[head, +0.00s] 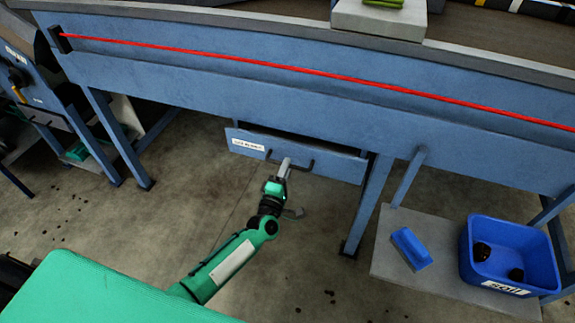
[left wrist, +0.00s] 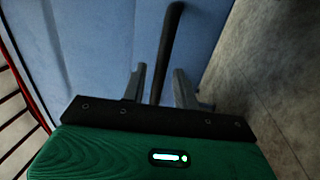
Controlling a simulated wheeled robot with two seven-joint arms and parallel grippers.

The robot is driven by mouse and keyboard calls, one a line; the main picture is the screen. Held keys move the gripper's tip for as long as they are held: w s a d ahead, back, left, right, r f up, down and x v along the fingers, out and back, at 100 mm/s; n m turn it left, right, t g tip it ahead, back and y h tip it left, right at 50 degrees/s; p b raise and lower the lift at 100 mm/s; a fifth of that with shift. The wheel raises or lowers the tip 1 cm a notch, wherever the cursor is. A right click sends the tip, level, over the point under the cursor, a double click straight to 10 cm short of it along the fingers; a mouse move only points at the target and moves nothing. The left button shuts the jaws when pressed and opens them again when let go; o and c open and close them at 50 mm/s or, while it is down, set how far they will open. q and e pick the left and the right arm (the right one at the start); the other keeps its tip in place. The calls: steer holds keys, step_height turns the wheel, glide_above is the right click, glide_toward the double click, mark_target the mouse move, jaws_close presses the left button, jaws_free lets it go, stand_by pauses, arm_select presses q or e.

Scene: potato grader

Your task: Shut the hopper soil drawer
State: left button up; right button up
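The hopper soil drawer (head: 335,168) is a blue front with a white label and a black bar handle, under the long blue machine frame. A dark gap shows above its front, and the front appears to stand out a little from the frame. My left gripper (head: 284,168) is at the handle (head: 308,168). In the left wrist view, the black handle bar (left wrist: 168,50) passes between the two grey fingers of my left gripper (left wrist: 158,88). The fingers are apart, with gaps visible beside the bar. My right gripper is not in view.
A blue bin (head: 480,278) with dark lumps and a blue brush-like block (head: 411,248) rest on a low grey shelf (head: 385,260) at right. A blue frame leg (head: 368,205) stands right of the drawer. The floor before the drawer is mostly clear, with scattered dark crumbs.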

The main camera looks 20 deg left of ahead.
mark_target(292, 155)
arm_select(q)
steer(key=shift+w+r, duration=0.2)
steer(key=shift+w, duration=0.65)
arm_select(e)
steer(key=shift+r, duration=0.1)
arm_select(q)
jaws_close()
steer(key=shift+w, duration=0.1)
steer(key=w+b, duration=0.2)
steer(key=w, duration=0.1)
steer(key=shift+w+f, duration=0.15)
steer(key=shift+w, duration=0.3)
steer(key=shift+r, duration=0.25)
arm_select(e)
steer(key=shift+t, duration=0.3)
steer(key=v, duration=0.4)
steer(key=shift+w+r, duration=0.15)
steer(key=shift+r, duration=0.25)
